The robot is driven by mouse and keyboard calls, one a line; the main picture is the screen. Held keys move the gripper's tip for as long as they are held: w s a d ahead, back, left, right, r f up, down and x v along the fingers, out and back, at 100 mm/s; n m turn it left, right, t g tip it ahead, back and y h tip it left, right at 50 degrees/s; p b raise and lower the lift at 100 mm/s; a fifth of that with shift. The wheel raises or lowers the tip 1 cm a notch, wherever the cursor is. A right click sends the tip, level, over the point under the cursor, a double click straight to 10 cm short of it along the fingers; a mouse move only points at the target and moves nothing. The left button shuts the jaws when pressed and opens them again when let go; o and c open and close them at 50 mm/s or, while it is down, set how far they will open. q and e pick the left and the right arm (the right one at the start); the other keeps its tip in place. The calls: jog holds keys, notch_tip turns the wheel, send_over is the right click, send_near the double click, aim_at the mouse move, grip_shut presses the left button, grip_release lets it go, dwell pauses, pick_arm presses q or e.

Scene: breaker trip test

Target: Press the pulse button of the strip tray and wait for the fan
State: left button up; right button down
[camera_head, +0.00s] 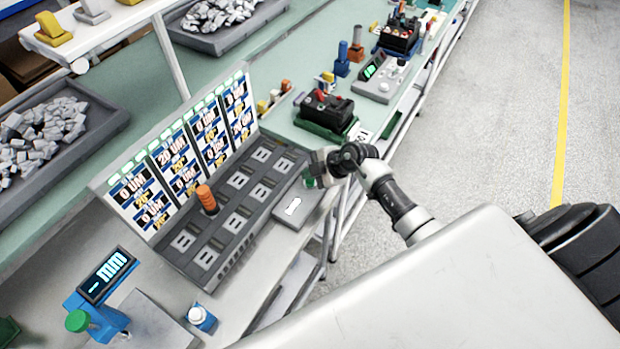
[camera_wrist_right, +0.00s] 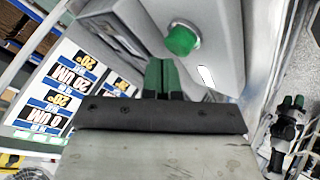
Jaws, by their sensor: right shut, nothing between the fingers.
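The strip tray (camera_head: 228,262) is a dark grey slotted tray with a tall display panel (camera_head: 140,190) behind it. A grey box (camera_head: 285,216) with a white label sits at its right end. In the right wrist view, a round green button (camera_wrist_right: 181,40) stands out from a grey face just beyond my fingertips. My right gripper (camera_head: 312,178) is over the box; its green fingers (camera_wrist_right: 162,78) are shut and empty. I cannot tell whether they touch the button. In the head view the gripper largely covers that spot. I cannot make out a fan.
An orange-handled piece (camera_head: 206,197) stands in the tray. A blue gauge with a display (camera_head: 106,272) and a blue-and-white button unit (camera_head: 201,317) are at the front left. A black device on a green base (camera_head: 325,113) is behind my right gripper. Open floor lies to the right.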

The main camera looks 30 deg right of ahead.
aim_at(310, 181)
jog(key=shift+f, duration=0.6)
dwell(0.9)
jog(key=shift+r, duration=0.1)
jog(key=shift+r+p, duration=0.85)
jog(key=shift+p, duration=0.2)
notch_tip(310, 181, up, 3)
jog(key=p, duration=0.3)
jog(key=shift+r+p, duration=0.1)
jog(key=shift+p, duration=0.25)
jog(key=shift+r+p, duration=0.4)
jog(key=shift+r, duration=0.5)
